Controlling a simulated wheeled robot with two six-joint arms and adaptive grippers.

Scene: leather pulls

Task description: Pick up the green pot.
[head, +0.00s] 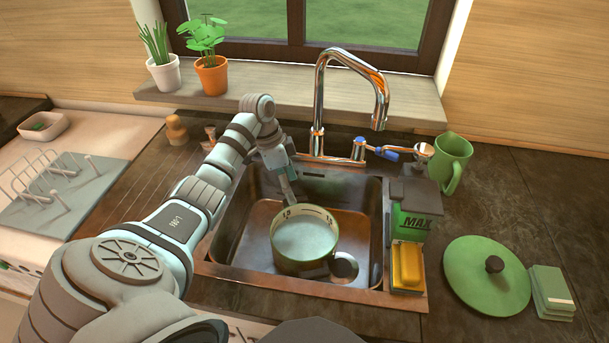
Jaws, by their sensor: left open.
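The green pot (290,264) stands in the sink basin, open at the top, with measuring marks such as "1,5" inside its rim. Its inside looks pale; I cannot tell whether it holds water. My left gripper (289,193) reaches down from above at the pot's far left rim, open. Its fingertips are close to the rim; I cannot tell whether they touch it or straddle the wall. My right gripper is not in view.
The metal sink (246,250) surrounds the pot, with a chrome faucet (319,95) behind it. A yellow sponge (407,264) and a dark-topped green container (411,205) stand at the sink's right edge. A green lid (470,277) and green jug (450,162) are farther right.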

